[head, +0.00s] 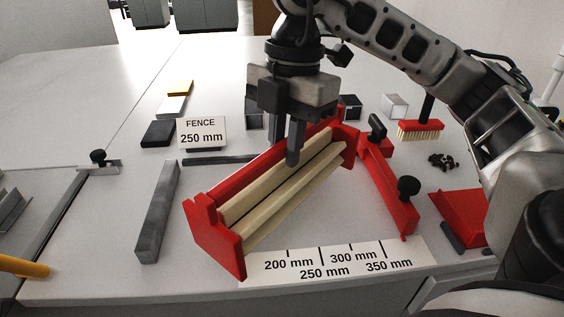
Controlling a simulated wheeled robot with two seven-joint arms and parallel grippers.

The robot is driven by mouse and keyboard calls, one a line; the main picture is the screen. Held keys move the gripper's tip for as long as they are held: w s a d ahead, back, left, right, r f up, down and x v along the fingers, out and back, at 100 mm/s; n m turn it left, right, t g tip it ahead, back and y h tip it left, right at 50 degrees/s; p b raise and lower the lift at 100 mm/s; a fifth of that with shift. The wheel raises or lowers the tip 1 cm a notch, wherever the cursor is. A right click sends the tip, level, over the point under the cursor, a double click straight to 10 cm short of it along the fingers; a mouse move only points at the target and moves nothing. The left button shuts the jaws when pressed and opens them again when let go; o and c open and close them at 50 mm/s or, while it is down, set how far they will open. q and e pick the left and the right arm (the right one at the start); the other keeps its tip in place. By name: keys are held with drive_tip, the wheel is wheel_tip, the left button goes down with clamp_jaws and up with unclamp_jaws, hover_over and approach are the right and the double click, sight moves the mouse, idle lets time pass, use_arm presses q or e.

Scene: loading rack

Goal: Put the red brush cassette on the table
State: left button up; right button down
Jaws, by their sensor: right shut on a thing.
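The red brush cassette (217,232) is a long red holder with red end plates and pale bristle strips along it. It lies slanted over the middle of the white table (90,240), its near end at the lower left beside the scale label. My right gripper (294,155) comes down from above with its dark fingers at the cassette's far half. It is shut on the cassette, seemingly on its back wall; the exact contact is partly hidden by the fingers. I cannot tell whether the cassette touches the table. My left gripper is not in view.
A grey bar (158,210) lies left of the cassette, near the "FENCE 250 mm" sign (202,132). A red stop with a black knob (390,185) stands close on the right. A red hand brush (420,130), dark bits (443,161) and a red dustpan (462,215) lie further right.

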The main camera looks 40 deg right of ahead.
sight(282, 164)
drive_tip(key=f, duration=0.3)
drive_tip(key=shift+w+f, duration=0.15)
drive_tip(key=shift+w, duration=0.25)
drive_tip(key=shift+f, duration=0.35)
drive_tip(key=shift+f, duration=0.1)
drive_tip(key=c, duration=1.4)
unclamp_jaws()
drive_tip(key=shift+o, duration=0.2)
drive_tip(key=shift+w+d+r+p, duration=0.1)
drive_tip(key=shift+d+r+p, duration=0.25)
drive_tip(key=shift+r, duration=1.65)
drive_tip(key=shift+d+r+p, duration=0.1)
drive_tip(key=shift+r+p, duration=0.3)
drive_tip(key=shift+r, duration=1.65)
drive_tip(key=shift+w+d+r+p, duration=0.1)
drive_tip(key=shift+d+r+p, duration=0.25)
drive_tip(key=shift+r, duration=1.65)
drive_tip(key=shift+a, duration=0.1)
